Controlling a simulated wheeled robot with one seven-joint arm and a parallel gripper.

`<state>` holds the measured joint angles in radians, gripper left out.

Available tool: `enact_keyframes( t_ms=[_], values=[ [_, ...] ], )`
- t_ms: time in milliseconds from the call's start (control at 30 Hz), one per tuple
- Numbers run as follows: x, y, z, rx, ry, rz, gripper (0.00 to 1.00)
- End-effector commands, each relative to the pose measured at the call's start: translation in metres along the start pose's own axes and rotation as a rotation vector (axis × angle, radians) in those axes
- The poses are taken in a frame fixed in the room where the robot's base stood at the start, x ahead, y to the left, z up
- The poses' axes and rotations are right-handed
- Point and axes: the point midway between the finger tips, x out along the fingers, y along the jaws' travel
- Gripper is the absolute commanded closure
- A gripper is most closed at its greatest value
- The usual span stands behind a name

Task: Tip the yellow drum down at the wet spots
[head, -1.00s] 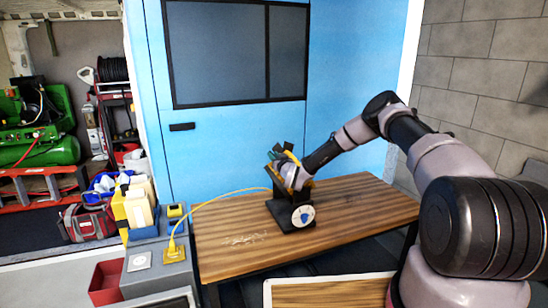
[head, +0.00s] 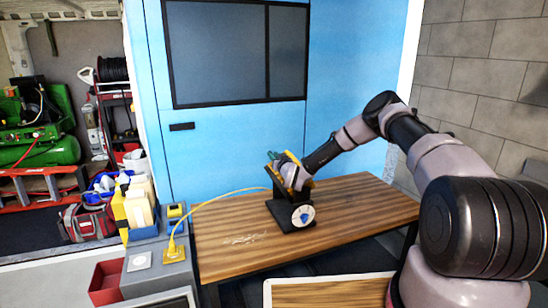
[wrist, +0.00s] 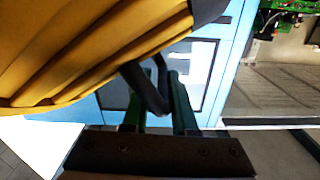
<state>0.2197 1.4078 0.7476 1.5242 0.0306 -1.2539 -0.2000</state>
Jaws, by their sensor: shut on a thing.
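The yellow drum (head: 291,176) sits tilted in a black stand (head: 289,209) on the wooden table. A white disc with a blue mark (head: 303,216) is on the stand's front. In the wrist view the drum's ribbed yellow side (wrist: 90,45) fills the upper left. My gripper (wrist: 157,92) has green fingers, shut on a black handle (wrist: 148,88) beside the drum. In the head view my gripper (head: 273,156) is small and partly hidden at the drum's upper left. Pale spots (head: 241,239) mark the table in front, left of the stand.
A yellow cord (head: 222,194) runs from the drum to a yellow box (head: 174,254) on a grey cabinet at left. A blue door (head: 230,145) stands behind the table (head: 350,205). The table is clear right of the stand. A red bin (head: 107,282) stands below left.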

Motion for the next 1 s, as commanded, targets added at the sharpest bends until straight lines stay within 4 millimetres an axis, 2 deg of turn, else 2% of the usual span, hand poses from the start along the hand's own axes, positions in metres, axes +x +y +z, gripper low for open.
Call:
enact_keyframes(
  t_ms=[367,567,767,1000],
  values=[
    [0.0,0.003,-0.003,0.03,0.0,0.0,1.0],
    [0.0,0.011,-0.009,0.09,0.0,0.001,1.0],
    [0.0,0.031,-0.019,0.231,0.001,0.003,1.0],
    [0.0,0.063,-0.029,0.458,-0.001,0.003,1.0]
  ],
)
